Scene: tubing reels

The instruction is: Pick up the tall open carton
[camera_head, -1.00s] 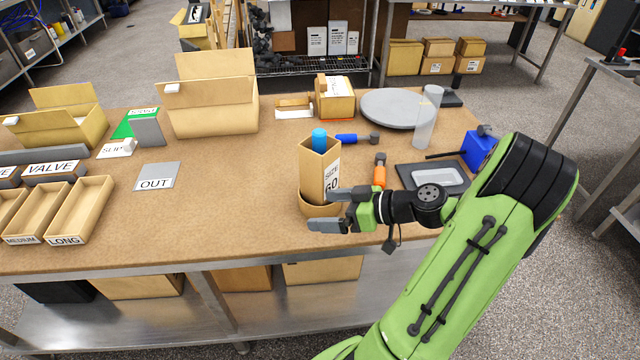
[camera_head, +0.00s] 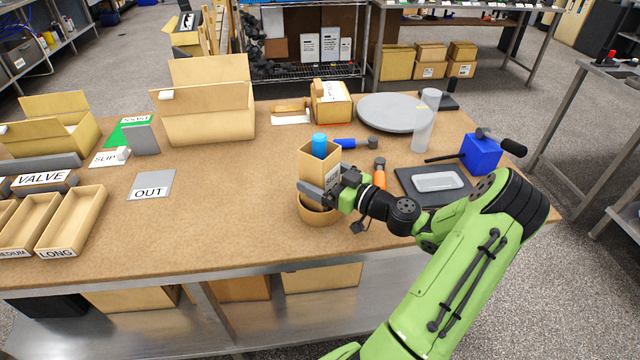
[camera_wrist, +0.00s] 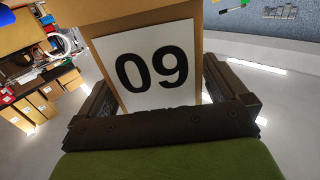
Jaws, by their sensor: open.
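The tall open carton (camera_head: 318,161) is tan cardboard and stands upright in a round tan bowl (camera_head: 318,218) near the table's front edge. A blue-capped item (camera_head: 319,145) sticks out of its open top. Contact between fingers and carton cannot be told. The carton's lower part is hidden by my gripper and the bowl.
An orange-handled tool (camera_head: 379,172), a dark tray (camera_head: 405,178) and a blue block-like device (camera_head: 479,153) lie to the right. A round grey disc (camera_head: 395,112) and a clear cylinder (camera_head: 425,120) stand behind. The table left of the carton is clear up to the OUT sign (camera_head: 151,185).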

